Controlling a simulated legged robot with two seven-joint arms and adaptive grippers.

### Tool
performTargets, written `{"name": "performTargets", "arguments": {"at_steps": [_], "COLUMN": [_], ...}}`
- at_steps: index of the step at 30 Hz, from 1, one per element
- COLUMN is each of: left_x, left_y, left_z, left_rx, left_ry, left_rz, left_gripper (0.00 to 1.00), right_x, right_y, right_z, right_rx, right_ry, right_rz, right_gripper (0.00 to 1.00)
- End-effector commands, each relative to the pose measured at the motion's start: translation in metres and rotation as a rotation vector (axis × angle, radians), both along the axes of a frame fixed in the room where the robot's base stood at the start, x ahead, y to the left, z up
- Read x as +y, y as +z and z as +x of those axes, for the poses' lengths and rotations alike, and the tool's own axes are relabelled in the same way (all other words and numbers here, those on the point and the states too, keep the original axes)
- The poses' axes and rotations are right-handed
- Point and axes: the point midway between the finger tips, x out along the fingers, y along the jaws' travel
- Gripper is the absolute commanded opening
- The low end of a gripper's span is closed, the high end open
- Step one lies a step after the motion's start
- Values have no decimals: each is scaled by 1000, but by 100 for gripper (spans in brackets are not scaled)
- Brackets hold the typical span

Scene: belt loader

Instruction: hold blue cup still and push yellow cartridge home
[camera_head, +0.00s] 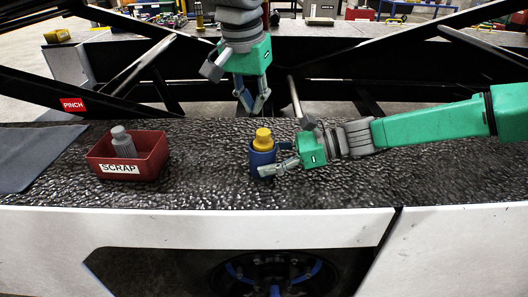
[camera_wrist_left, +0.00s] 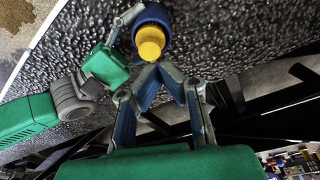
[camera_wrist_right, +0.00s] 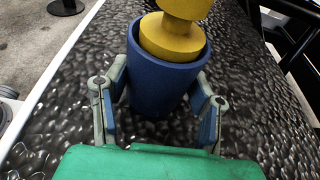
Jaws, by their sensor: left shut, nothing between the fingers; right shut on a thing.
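The blue cup (camera_head: 262,158) stands upright on the black textured belt, and it also shows in the left wrist view (camera_wrist_left: 150,17) and the right wrist view (camera_wrist_right: 160,85). The yellow cartridge (camera_head: 263,139) sits in the cup's mouth with its upper part standing out above the rim; it also shows in both wrist views (camera_wrist_left: 150,42) (camera_wrist_right: 172,38). My right gripper (camera_head: 275,166) is shut on the cup's sides from the right. My left gripper (camera_head: 256,110) is shut and empty, pointing down just above and behind the cartridge, its fingertips apart from it.
A red scrap box (camera_head: 128,170) with a grey part (camera_head: 123,143) in it stands to the left on the belt (camera_head: 210,185). A grey sheet (camera_head: 35,152) lies at far left. Dark frame bars run behind the belt; a white edge (camera_head: 190,226) runs in front.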

Motion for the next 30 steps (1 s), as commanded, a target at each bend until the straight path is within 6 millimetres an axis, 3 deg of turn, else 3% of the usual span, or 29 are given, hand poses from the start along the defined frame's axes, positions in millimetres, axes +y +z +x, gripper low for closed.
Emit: {"name": "performTargets", "arguments": {"at_steps": [3,7,21,30], "left_x": [-3,-7,-16,-17], "left_y": [7,8,-38,-47], "left_z": [-9,-12,-1,1], "left_rx": [-68,-110,-113,-114], "left_ry": [-160,-246,-254,-252], "left_rz": [-21,-28,-28,-27], "left_gripper": [0,0,0,0], "right_x": [0,0,-1,-1], "right_y": [0,0,0,0], "right_z": [0,0,0,0], "right_rx": [0,0,0,0], "right_ry": [0,0,0,0], "right_rz": [0,1,1,1], "right_gripper": [34,34,34,34]}}
